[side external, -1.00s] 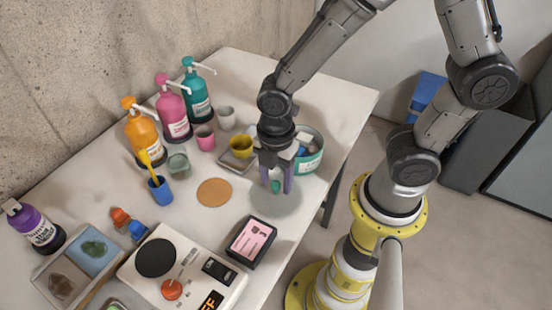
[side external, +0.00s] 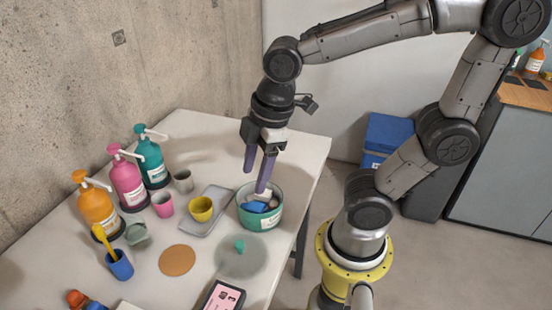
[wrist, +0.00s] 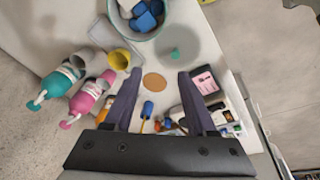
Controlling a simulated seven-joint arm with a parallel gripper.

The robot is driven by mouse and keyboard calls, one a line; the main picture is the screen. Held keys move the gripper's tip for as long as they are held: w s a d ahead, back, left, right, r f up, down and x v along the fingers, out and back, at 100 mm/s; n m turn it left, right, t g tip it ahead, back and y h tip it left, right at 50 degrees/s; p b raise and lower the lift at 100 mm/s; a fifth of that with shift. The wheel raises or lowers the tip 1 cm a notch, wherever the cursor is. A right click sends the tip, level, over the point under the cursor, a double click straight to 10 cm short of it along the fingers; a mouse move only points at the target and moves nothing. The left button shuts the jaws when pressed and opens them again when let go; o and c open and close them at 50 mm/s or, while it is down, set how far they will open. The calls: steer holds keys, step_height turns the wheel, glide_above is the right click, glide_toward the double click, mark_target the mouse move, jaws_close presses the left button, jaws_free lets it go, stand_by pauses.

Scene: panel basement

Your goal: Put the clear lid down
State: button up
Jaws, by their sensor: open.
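The clear lid (side external: 228,262) is a round see-through disc with a green knob (side external: 240,246). It lies flat on the white table in front of the teal tub (side external: 262,222). The lid's green knob also shows in the wrist view (wrist: 175,54), near the top centre. My gripper (side external: 255,180) is open and empty, raised above the table; in the side view it overlaps the tub's back edge. In the wrist view its two purple fingers (wrist: 159,74) are spread apart with nothing between them. The tub is uncovered, with blue and white pieces inside.
A grey tray (side external: 217,222) with a yellow cup (side external: 201,209) stands left of the tub. An orange-brown disc (side external: 177,260) lies left of the lid. A pink-screened device (side external: 222,297) is at the front. Pump bottles (side external: 127,182) line the wall side. The table's right edge is close to the tub.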

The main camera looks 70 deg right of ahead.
steer(key=s+d+r+m+t, duration=0.3)
steer(key=s+d+m, duration=0.1)
steer(key=m, duration=0.5)
steer(key=shift+s+m, duration=0.3)
